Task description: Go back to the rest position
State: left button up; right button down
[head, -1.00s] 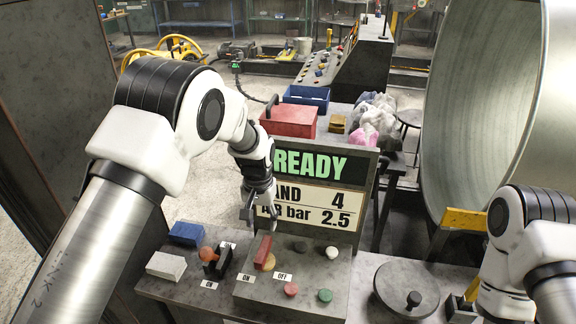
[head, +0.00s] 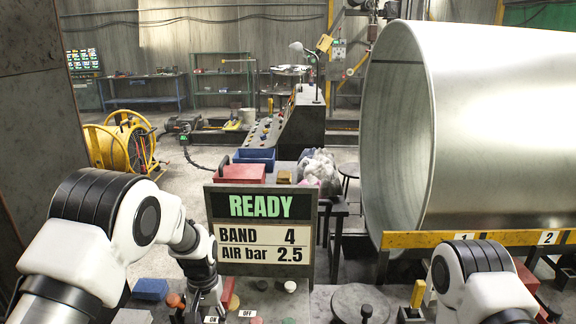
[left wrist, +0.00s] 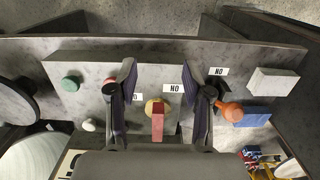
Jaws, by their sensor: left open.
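My left gripper (head: 205,304) hangs over the control panel at the bottom of the head view. In the left wrist view its two fingers (left wrist: 163,75) are spread apart with nothing held between them. Below and between them lies a red lever (left wrist: 158,125) on a yellow round base, beside an ON label. An orange-knobbed switch (left wrist: 232,112) lies just outside the right finger. The sign (head: 262,235) reads READY, BAND 4, AIR bar 2.5. My right arm shows at the lower right, but its gripper is out of view.
A blue block (left wrist: 252,117) and a white block (left wrist: 273,81) lie beside the panel (left wrist: 70,100). A red box (head: 238,173) and a blue bin (head: 255,157) stand behind the sign.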

pick_arm(q)
jog(key=s+a+f+b, duration=0.1)
jog(key=s+a+f, duration=0.1)
jog(key=s+f, duration=0.5)
jog(key=s+a+f+b, duration=0.2)
jog(key=s+f, duration=0.5)
jog(key=s, duration=0.8)
jog(key=s+a+f+b, duration=0.2)
jog(key=s+f, duration=0.6)
jog(key=s, duration=0.3)
jog(key=shift+s+a+n+t, duration=0.25)
jog(key=shift+a+n+t, duration=0.15)
jog(key=shift+s, duration=0.1)
